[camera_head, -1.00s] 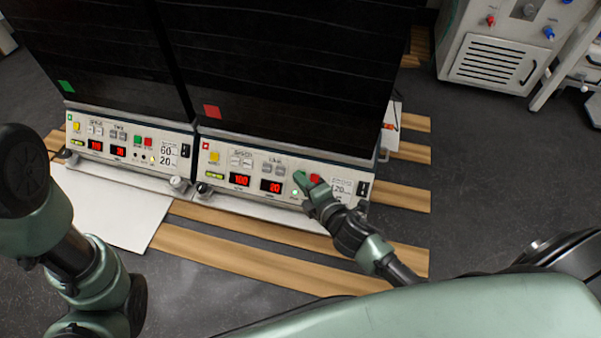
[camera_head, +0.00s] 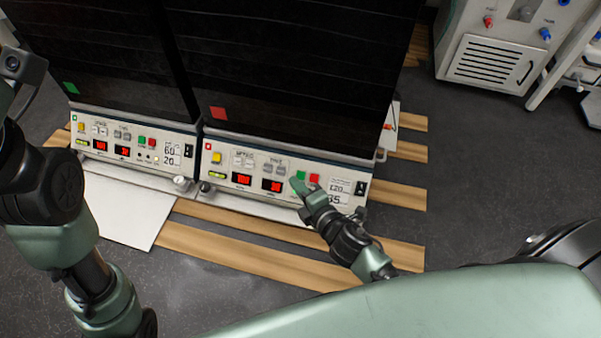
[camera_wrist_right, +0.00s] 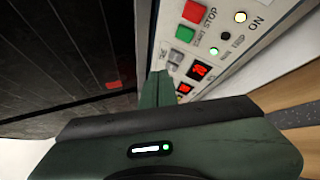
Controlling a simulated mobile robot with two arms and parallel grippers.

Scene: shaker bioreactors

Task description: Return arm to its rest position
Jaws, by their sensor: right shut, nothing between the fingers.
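My right gripper (camera_head: 299,186) is at the front control panel (camera_head: 227,177) of the right shaker, its fingertips just below and left of the green button (camera_head: 301,176). The red button (camera_head: 314,178) is beside it. In the right wrist view the gripper (camera_wrist_right: 158,78) is shut and empty, pointing at the panel below the green START button (camera_wrist_right: 185,33) and the red STOP button (camera_wrist_right: 193,12). I cannot tell whether the fingertips touch the panel. My left arm (camera_head: 45,190) rises along the left edge; its gripper is out of the picture.
A second shaker's panel (camera_head: 125,150) stands to the left. Dark enclosures (camera_head: 290,70) rise above both panels. A wooden pallet (camera_head: 245,255) and a white sheet (camera_head: 120,212) lie in front. A pale machine (camera_head: 490,55) stands at the back right, with open floor (camera_head: 470,180) before it.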

